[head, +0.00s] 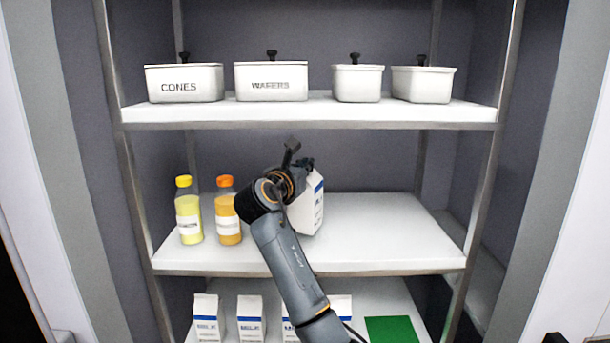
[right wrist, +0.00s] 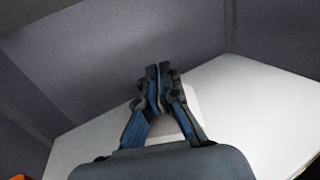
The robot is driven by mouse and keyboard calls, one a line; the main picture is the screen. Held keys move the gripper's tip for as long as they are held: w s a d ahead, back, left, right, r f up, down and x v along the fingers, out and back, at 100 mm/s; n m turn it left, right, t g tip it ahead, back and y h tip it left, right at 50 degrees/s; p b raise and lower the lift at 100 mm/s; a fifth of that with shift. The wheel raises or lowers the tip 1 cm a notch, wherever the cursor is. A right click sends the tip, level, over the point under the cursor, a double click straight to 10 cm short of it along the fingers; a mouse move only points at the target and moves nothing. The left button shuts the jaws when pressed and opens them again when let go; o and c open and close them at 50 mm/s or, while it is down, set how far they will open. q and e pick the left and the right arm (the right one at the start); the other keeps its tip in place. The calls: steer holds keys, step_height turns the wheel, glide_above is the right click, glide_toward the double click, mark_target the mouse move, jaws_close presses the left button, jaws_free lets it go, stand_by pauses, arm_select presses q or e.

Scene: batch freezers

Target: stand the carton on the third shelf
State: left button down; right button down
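A white carton with a blue band (head: 312,208) is at the middle shelf (head: 390,235), right of the bottles, and leans to one side. My right gripper (head: 305,164) is at its gabled top, partly hidden behind my own wrist. In the right wrist view, the fingers (right wrist: 158,85) are close together, pinching the carton's top, with the white carton (right wrist: 186,108) showing beside and below them. I cannot tell whether the carton's base touches the shelf. My left gripper is not in view.
A yellow bottle (head: 188,212) and an orange bottle (head: 228,212) stand left on the middle shelf. Lidded white tubs (head: 270,82) line the shelf above. Several milk cartons (head: 250,318) and a green mat (head: 391,330) are on the shelf below. The middle shelf's right side is clear.

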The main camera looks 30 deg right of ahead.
mark_target(305, 197)
step_height(305, 197, down, 2)
steer(key=shift+p, duration=0.4)
steer(key=shift+f, duration=0.35)
steer(key=c, duration=1.9)
jaws_free()
steer(key=shift+f, duration=0.15)
steer(key=o, duration=0.4)
steer(key=shift+s, duration=0.1)
